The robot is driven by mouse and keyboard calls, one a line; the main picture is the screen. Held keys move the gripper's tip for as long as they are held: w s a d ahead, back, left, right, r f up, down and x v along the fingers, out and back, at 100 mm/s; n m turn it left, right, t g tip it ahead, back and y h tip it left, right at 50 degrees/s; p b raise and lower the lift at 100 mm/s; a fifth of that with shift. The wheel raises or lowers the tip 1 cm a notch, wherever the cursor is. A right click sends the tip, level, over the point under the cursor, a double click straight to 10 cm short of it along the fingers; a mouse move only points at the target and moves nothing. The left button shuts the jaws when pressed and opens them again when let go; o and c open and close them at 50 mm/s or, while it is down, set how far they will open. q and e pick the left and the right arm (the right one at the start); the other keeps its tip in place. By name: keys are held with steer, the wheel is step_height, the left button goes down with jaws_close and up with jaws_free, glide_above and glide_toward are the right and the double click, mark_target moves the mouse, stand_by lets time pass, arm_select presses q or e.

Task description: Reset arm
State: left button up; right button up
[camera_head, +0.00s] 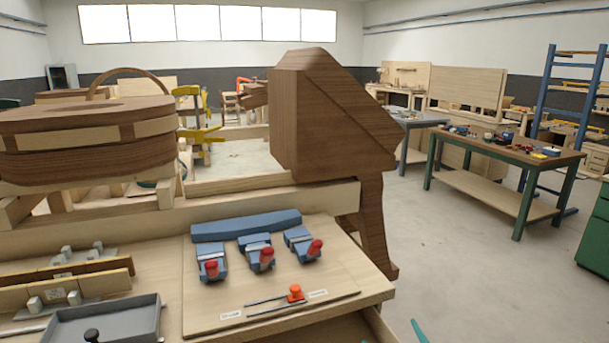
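Neither of my grippers shows in the head view, so I cannot see how they stand or what they hold. In front of me is a wooden workbench (375,290) with a tool board (215,315) on it. The board carries blue clamp-like tools (261,252) with red knobs, a blue bar (246,225) and an orange-knobbed tool (295,293). A large dark wood form (315,125) stands at the bench's back right. A rounded layered wood form (85,140) sits at the back left.
A grey tray (105,322) lies at the bench's front left, near wooden bars with metal blocks (65,285). A green-legged table (500,150) with small items stands at the right. A blue rack (565,110) is behind it. The floor (470,270) right of the bench is mostly clear.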

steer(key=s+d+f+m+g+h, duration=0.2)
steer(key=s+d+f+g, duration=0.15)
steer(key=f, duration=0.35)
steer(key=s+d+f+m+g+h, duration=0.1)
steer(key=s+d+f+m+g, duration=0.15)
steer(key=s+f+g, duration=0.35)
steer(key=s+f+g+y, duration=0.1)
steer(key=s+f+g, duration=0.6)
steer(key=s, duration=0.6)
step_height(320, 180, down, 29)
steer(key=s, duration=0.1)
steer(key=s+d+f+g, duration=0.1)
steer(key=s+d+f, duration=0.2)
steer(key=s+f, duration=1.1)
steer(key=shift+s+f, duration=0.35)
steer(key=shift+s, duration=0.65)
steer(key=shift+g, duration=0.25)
